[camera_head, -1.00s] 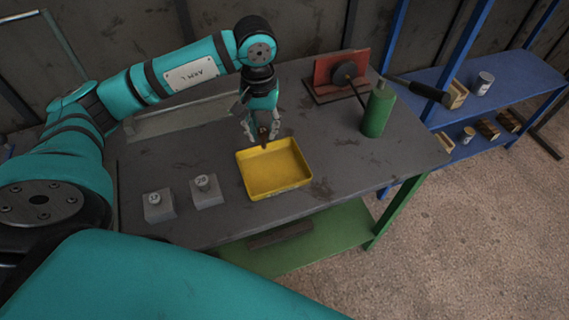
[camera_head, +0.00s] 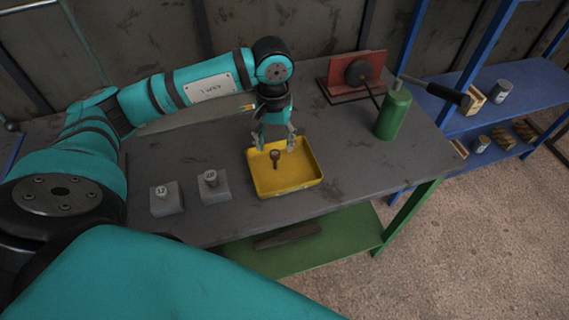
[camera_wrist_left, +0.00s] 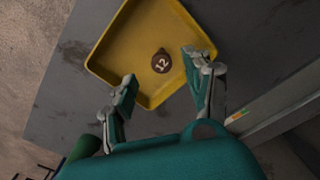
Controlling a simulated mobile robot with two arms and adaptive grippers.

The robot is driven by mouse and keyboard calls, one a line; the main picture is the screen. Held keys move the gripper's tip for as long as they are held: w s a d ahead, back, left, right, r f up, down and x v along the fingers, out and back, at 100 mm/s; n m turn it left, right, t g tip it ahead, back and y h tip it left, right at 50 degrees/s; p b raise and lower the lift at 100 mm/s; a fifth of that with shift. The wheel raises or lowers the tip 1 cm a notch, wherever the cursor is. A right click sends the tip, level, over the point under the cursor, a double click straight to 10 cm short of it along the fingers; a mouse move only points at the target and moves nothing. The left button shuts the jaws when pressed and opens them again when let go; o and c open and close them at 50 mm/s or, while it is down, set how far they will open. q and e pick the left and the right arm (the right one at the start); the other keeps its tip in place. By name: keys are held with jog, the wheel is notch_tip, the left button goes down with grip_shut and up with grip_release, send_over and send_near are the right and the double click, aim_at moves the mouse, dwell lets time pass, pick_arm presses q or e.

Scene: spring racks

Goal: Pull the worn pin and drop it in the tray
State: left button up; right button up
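The worn pin (camera_head: 275,155) is small and brown with a round head. It looks upright, inside the outline of the yellow tray (camera_head: 290,189); I cannot tell whether it touches the floor. My left gripper (camera_head: 275,146) is above the tray's back part, fingers pointing down. Its fingers are spread apart with nothing between them, as the left wrist view (camera_wrist_left: 163,87) also shows. The pin is apart from both fingers. My right gripper is out of view.
Two grey blocks with round-headed pins, one at left (camera_head: 167,201) and one nearer the tray (camera_head: 213,187), stand on the grey bench (camera_head: 345,185). A green cylinder (camera_head: 394,112) and a red device (camera_head: 357,72) stand at the right. A blue shelf (camera_head: 525,80) is beyond.

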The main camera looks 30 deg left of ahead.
pick_arm(q)
jog(key=shift+r, duration=0.1)
jog(key=shift+r, duration=0.35)
notch_tip(320, 180, up, 11)
dwell(0.6)
